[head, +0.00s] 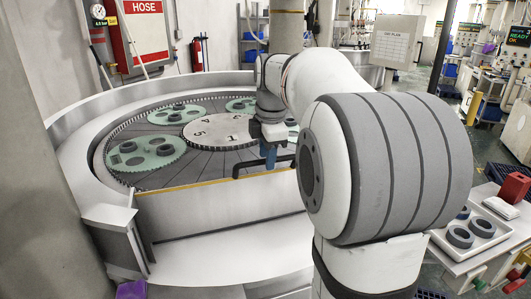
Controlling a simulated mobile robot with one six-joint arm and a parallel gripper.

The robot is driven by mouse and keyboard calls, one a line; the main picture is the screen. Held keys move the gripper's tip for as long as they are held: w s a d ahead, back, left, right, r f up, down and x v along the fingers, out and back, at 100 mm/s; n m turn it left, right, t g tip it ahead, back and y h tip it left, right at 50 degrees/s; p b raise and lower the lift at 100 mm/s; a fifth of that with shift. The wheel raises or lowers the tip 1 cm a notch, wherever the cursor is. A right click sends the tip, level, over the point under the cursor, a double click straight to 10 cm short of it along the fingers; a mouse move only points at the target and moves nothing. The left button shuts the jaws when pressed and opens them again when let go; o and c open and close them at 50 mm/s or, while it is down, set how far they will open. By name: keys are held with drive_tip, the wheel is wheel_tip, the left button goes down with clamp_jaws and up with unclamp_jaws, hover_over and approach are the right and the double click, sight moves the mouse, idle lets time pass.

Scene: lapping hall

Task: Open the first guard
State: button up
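A low white guard panel (215,206) with a yellow top edge stands upright across the front of the round lapping machine. A black bar handle (245,166) shows at its upper edge, toward the right. My gripper (270,164) points down at this handle, its blue fingers overlapping the middle of the bar. I cannot tell whether the fingers touch the bar or are closed around it. My arm hides the guard's right end and the machine's right side.
Inside the machine, green carriers (146,153) with dark rings surround a numbered white centre disc (220,131). A pale rim (75,150) encircles them. A bench tray (485,229) with dark rings is at the right. A concrete pillar (35,190) stands close at left.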

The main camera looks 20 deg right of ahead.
clamp_jaws()
idle(0.3)
idle(0.3)
